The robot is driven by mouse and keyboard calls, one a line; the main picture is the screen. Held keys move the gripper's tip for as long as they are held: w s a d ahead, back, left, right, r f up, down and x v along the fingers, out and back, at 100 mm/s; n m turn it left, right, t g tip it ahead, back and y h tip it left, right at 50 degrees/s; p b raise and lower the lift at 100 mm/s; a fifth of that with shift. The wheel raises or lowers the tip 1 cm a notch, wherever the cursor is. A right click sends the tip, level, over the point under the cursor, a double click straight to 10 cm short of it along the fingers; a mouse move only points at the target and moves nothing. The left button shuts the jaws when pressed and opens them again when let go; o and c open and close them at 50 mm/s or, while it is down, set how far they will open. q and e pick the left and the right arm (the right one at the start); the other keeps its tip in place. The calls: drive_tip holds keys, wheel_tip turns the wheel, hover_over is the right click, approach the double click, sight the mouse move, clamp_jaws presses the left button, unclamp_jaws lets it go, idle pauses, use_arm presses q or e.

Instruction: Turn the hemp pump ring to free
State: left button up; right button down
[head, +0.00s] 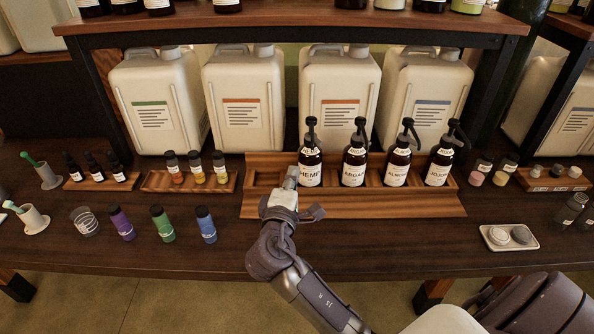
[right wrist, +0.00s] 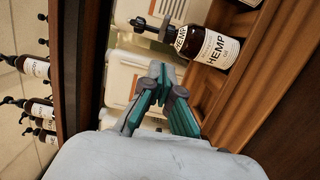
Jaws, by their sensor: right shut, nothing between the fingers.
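The hemp pump bottle (head: 310,172) is dark with a white label and stands upright at the left of a row of pump bottles in the wooden rack. Its pump ring (head: 309,151) carries a white tag at the neck, below the black pump head (head: 311,124). In the right wrist view the bottle (right wrist: 213,48) shows sideways, with the ring (right wrist: 180,38) and pump nozzle to its left. My right gripper (head: 291,178) is shut and empty, in front and left of the bottle's lower body. Its fingertips (right wrist: 161,72) appear apart from the ring. My left gripper is out of view.
Argan (head: 354,168), almond (head: 398,168) and jojoba (head: 438,168) pump bottles stand right of the hemp one. The rack (head: 360,208) has an empty space at its left. Large white canisters (head: 240,100) stand behind, below a shelf (head: 290,24). Small bottles stand left.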

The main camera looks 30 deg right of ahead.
sight(317, 143)
drive_tip(key=w+d+p, duration=0.1)
drive_tip(key=w+d, duration=0.5)
drive_tip(key=d, duration=0.3)
drive_tip(key=shift+p, duration=0.35)
drive_tip(key=shift+s+d+n+t+y+p, duration=0.3)
drive_tip(key=shift+n+t+y+p, duration=0.1)
drive_tip(key=shift+n+t+y, duration=0.25)
drive_tip(key=shift+s+d+r+n+t+y+p, duration=0.1)
drive_tip(key=shift+d+n+t+y+p, duration=0.25)
drive_tip(key=shift+y, duration=0.25)
drive_tip(key=shift+d+r+n+t+y+p, duration=0.1)
drive_tip(key=shift+n+t+y+p, duration=0.1)
drive_tip(key=shift+n+y, duration=0.3)
drive_tip(key=d+n+y, duration=0.1)
drive_tip(key=d+n+t+y+p, duration=0.1)
drive_tip(key=d+y, duration=0.1)
drive_tip(key=d+n+y, duration=0.1)
drive_tip(key=y, duration=0.1)
drive_tip(key=shift+w+d+f+t, duration=0.2)
drive_tip(key=shift+w+t, duration=0.05)
drive_tip(key=shift+t, duration=0.15)
